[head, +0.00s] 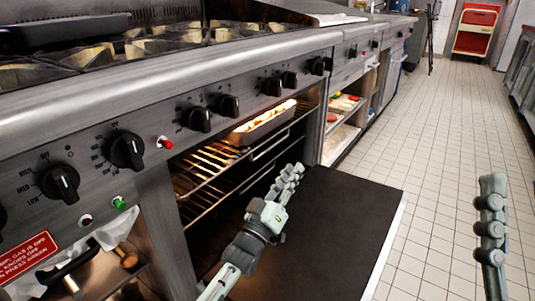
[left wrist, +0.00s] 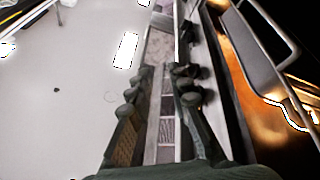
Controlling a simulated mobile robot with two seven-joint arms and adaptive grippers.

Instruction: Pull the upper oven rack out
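The oven stands open in the head view, and its upper rack (head: 207,158) shows as lit wire bars inside. A metal tray of food (head: 262,124) sits on the rack toward the far end. My left gripper (head: 289,176) is in front of the oven opening, over the lowered door (head: 330,222), apart from the upper rack. In the left wrist view its two fingers (left wrist: 158,92) are spread, with nothing clearly held between them. My right gripper (head: 491,208) is over the floor at the right, seen edge-on, so its opening is hidden.
Control knobs (head: 127,150) line the panel above the opening. A lower rack (head: 205,199) lies beneath the upper one. Shelves with food (head: 345,103) stand beyond the oven. The tiled floor (head: 440,130) at right is clear.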

